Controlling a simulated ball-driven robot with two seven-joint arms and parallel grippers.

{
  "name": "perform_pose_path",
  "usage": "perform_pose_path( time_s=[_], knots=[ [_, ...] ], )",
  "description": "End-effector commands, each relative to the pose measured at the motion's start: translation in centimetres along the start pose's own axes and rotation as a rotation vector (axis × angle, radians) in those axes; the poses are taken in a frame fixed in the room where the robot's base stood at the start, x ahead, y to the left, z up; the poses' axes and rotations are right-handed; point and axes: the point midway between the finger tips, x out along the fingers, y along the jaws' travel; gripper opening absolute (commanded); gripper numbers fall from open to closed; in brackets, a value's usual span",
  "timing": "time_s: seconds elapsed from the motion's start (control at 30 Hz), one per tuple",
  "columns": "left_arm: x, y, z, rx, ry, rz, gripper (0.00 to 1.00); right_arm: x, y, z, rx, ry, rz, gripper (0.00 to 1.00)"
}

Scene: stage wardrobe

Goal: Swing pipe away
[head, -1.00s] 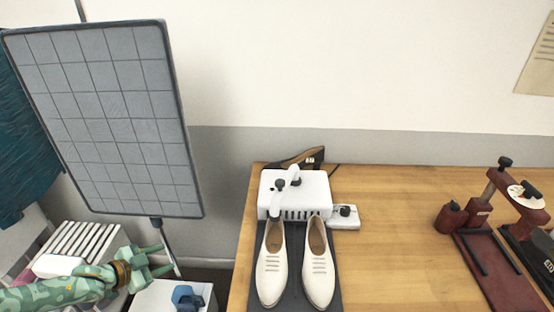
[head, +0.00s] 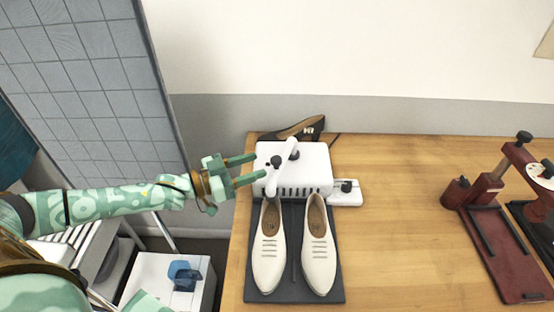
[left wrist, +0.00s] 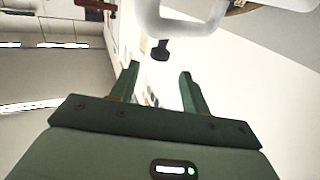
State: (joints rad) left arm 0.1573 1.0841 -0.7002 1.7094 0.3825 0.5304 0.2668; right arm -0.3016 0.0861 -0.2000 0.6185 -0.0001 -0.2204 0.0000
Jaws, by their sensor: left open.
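A white boot-dryer box (head: 312,180) with a slotted front stands on the bench. A white bent pipe (head: 285,150) with dark knobs rises from its top. A pair of cream shoes stands in front of the box: the left shoe (head: 268,262) and the right shoe (head: 318,262). My left gripper (head: 259,167) is open, its fingertips at the left side of the box beside the pipe. In the left wrist view, the curved pipe (left wrist: 180,22) and a dark knob (left wrist: 161,50) lie beyond the open fingers. Where the pipe's lower end sits is hard to tell.
The shoes stand on a dark mat (head: 294,292) on the wooden bench (head: 395,230). A red press-like device (head: 500,240) stands at the right. A white cabinet with a blue item (head: 184,274) is below left. The bench middle is clear.

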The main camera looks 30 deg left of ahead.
Motion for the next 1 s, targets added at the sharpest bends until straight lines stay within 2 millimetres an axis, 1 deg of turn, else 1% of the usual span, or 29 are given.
perform_pose_path(
  time_s=[0.03,0.1,0.2,0.3,0.47,0.7,0.73,0.77,0.8,0.9,1.0],
  knots=[
    [1.4,0.0,-0.1,0.002,0.005,0.0,0.46,0.2,-0.1,-0.1,0.001,0.001,-0.001,0.47],
    [3.0,0.0,0.0,0.001,0.004,0.0,0.46,0.3,-0.1,-0.1,0.001,0.002,-0.002,0.47],
    [4.8,0.0,-0.1,0.001,0.002,0.0,0.46,0.4,-0.3,-0.2,0.003,0.002,-0.004,0.47],
    [6.1,0.0,0.0,0.001,0.001,-0.001,0.46,0.5,-0.6,-0.2,0.004,0.003,-0.008,0.47],
    [7.0,0.0,0.1,0.001,-0.002,-0.001,0.46,0.5,-0.8,-0.3,0.006,0.005,-0.01,0.47],
    [7.1,0.0,0.1,0.001,-0.002,-0.001,0.46,0.5,-0.8,-0.3,0.005,0.005,-0.009,0.47],
    [7.1,0.0,0.1,0.001,-0.002,-0.001,0.44,0.5,-0.7,-0.3,0.005,0.005,-0.009,0.47],
    [7.1,0.0,0.1,0.001,-0.002,-0.001,0.35,0.5,-0.7,-0.3,0.005,0.005,-0.008,0.47],
    [7.1,0.0,0.1,0.001,-0.002,-0.001,0.24,0.5,-0.6,-0.3,0.004,0.005,-0.008,0.47],
    [7.1,0.0,0.1,0.001,-0.002,-0.001,0.0,0.5,-0.5,-0.3,0.003,0.004,-0.006,0.47],
    [7.1,0.0,0.1,0.001,-0.002,-0.001,0.0,0.5,-0.4,-0.2,0.003,0.004,-0.005,0.47]
  ],
)
